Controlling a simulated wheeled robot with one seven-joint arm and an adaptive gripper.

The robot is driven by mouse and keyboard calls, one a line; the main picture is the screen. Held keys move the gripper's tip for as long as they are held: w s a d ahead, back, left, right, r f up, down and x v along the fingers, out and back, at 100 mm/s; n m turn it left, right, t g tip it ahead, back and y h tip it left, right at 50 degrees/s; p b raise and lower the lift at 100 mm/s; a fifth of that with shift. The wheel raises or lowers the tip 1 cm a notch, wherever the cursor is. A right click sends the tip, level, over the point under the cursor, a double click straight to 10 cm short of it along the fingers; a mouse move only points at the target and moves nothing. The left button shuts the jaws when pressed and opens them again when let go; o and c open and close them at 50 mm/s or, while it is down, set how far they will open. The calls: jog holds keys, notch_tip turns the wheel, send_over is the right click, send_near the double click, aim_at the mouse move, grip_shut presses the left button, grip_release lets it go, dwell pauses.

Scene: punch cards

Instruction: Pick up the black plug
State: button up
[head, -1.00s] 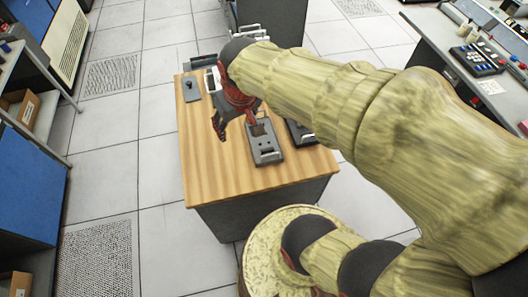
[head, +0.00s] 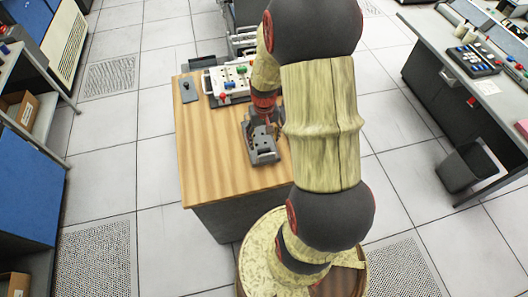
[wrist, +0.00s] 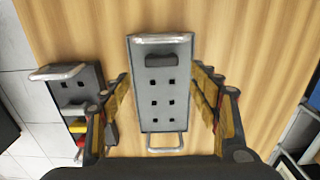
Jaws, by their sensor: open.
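A grey panel (wrist: 163,122) with several square holes and a metal handle at each end lies on the wooden table. A small dark block, which looks like the black plug (wrist: 161,60), sits on the panel near its far handle in the wrist view. My gripper (wrist: 160,84) is open and empty, its fingers on either side of the panel, with the plug a little beyond the tips. In the head view my gripper (head: 262,124) is over the same panel (head: 263,157); I cannot make out the plug clearly there.
A small dark box (head: 189,89) sits at back left. The wooden tabletop (head: 212,150) is clear at left. A bin (head: 468,167) stands at right.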

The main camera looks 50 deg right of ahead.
aim_at(264, 153)
jog(key=f, duration=0.1)
jog(key=f+b, duration=0.1)
jog(key=f, duration=0.2)
jog(key=shift+a+f, duration=0.25)
jog(key=shift+f, duration=0.1)
jog(key=shift+s, duration=0.1)
jog(key=shift+c, duration=0.7)
jog(key=c, duration=0.7)
jog(key=shift+c, duration=0.9)
